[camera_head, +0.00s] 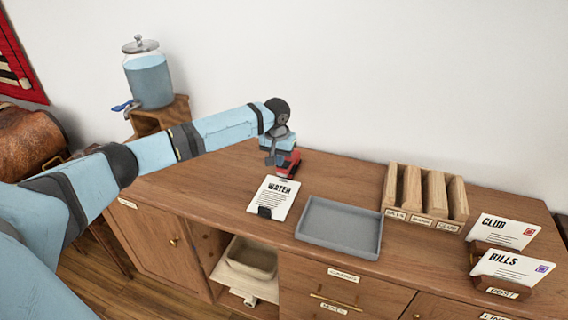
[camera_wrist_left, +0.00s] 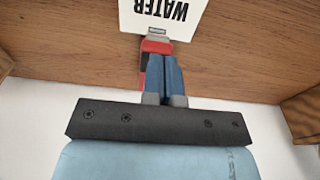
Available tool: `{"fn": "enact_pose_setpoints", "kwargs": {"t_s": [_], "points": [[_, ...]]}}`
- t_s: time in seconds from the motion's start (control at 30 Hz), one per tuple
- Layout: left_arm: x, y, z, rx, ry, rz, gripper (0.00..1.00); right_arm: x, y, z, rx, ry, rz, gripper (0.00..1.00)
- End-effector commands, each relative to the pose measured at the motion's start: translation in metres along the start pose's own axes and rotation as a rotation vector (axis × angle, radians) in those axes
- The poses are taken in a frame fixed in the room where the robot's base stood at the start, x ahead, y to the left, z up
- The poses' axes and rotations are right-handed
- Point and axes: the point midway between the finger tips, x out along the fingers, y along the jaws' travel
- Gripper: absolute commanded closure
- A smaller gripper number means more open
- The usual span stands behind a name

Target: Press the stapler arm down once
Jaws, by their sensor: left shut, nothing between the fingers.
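The red stapler (camera_head: 290,163) stands on the wooden cabinet top, behind a white sheet marked WATER (camera_head: 274,196). In the left wrist view the stapler (camera_wrist_left: 156,46) shows its red front and a grey metal tip at the edge of the sheet (camera_wrist_left: 164,14). My left gripper (camera_head: 271,160) is over the stapler and hides part of it. Its fingers (camera_wrist_left: 164,62) are shut together with nothing between them, and they overlap the stapler in the picture. I cannot tell whether they touch it. My right gripper is not in view.
A grey tray (camera_head: 340,227) lies right of the sheet. A wooden sorter (camera_head: 428,194) and cards marked CLUB (camera_head: 505,232) and BILLS (camera_head: 512,267) stand farther right. A water dispenser (camera_head: 148,78) is at the back left. The cabinet top (camera_head: 190,185) left of the sheet is clear.

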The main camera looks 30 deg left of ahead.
Motion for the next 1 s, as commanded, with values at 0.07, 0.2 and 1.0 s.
{"fn": "enact_pose_setpoints", "kwargs": {"t_s": [0.07, 0.2, 1.0], "points": [[-0.022, 0.001, 0.000, 0.002, 0.003, 0.001, 1.00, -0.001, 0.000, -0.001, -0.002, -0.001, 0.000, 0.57], [-0.054, 0.000, 0.000, 0.002, 0.002, 0.000, 1.00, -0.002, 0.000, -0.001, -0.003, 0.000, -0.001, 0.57], [-0.097, 0.000, 0.001, 0.001, -0.001, 0.000, 1.00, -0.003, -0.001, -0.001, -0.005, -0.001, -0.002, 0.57]]}}
